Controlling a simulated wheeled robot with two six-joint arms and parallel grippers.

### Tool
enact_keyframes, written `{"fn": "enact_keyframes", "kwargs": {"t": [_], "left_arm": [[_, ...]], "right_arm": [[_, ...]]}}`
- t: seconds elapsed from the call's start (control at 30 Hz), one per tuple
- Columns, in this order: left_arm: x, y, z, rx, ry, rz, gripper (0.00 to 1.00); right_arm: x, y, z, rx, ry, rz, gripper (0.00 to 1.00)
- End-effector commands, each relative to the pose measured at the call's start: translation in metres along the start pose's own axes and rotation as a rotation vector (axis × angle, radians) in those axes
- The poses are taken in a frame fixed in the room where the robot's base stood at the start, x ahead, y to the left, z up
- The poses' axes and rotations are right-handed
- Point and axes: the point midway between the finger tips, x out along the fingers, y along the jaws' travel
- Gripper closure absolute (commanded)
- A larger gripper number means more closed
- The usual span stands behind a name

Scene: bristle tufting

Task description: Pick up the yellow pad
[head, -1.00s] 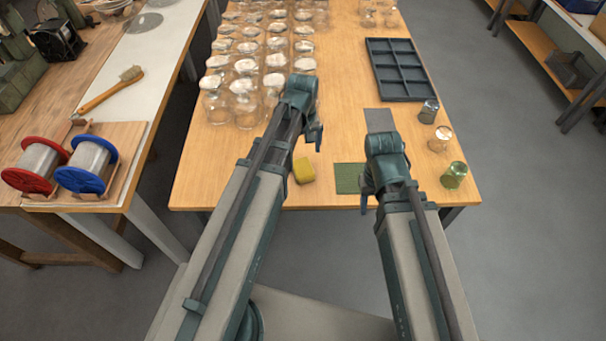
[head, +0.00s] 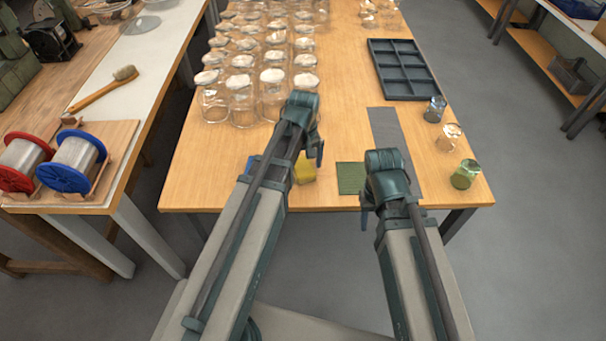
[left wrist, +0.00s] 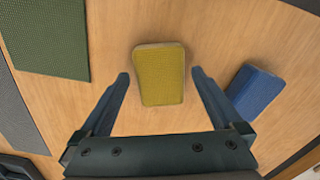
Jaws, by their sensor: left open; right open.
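The yellow pad (head: 305,169) lies on the wooden table near its front edge, partly hidden behind my left arm in the head view. In the left wrist view the yellow pad (left wrist: 161,88) is whole, lying flat between and just beyond my fingertips. My left gripper (left wrist: 160,75) is open, with one finger to each side of the pad in that view and nothing held. My right gripper (head: 365,214) hangs by the green pad; its fingers are mostly hidden by its wrist, and it is open.
A blue pad (left wrist: 256,90) lies right of the yellow pad in the wrist view; a green pad (left wrist: 45,38) lies left. A grey strip (head: 396,150), a dark compartment tray (head: 432,96) and several glasses are at the right. Many jars (head: 241,101) stand behind.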

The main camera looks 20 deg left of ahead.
Motion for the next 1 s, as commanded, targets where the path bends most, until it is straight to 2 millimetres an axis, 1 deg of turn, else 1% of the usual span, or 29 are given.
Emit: {"fn": "enact_keyframes", "kwargs": {"t": [0.03,0.1,0.4,0.47,0.5,0.67,0.8,0.83,1.0], "left_arm": [[0.0130,0.0000,0.0000,0.000,0.000,0.000,0.00],[0.0181,0.0000,0.0000,0.000,0.000,0.000,0.00],[0.0175,-0.0001,0.0001,0.000,0.000,0.000,0.00],[0.0175,-0.0001,0.0001,0.000,0.000,0.000,0.11],[0.0175,-0.0001,0.0001,0.000,0.000,0.000,0.18],[0.0175,-0.0001,0.0000,0.000,0.000,0.000,0.47],[0.0175,-0.0001,0.0000,0.000,0.000,0.000,0.72],[0.0175,-0.0001,0.0000,0.000,0.000,0.000,0.76],[0.0175,-0.0001,0.0000,0.000,0.000,0.000,0.77]], "right_arm": [[0.0129,-0.0012,-0.0008,0.000,0.000,0.000,0.50],[0.0179,-0.0017,-0.0011,0.000,0.000,0.000,0.50],[0.0174,-0.0017,-0.0010,0.000,0.000,0.000,0.50],[0.0174,-0.0017,-0.0010,0.000,0.000,0.000,0.50],[0.0174,-0.0017,-0.0010,0.000,0.000,0.000,0.50],[0.0174,-0.0017,-0.0010,0.000,0.000,0.000,0.50],[0.0174,-0.0017,-0.0010,0.000,0.000,0.000,0.50],[0.0174,-0.0017,-0.0010,0.000,0.000,0.000,0.50],[0.0174,-0.0017,-0.0010,0.000,0.000,0.000,0.50]]}}
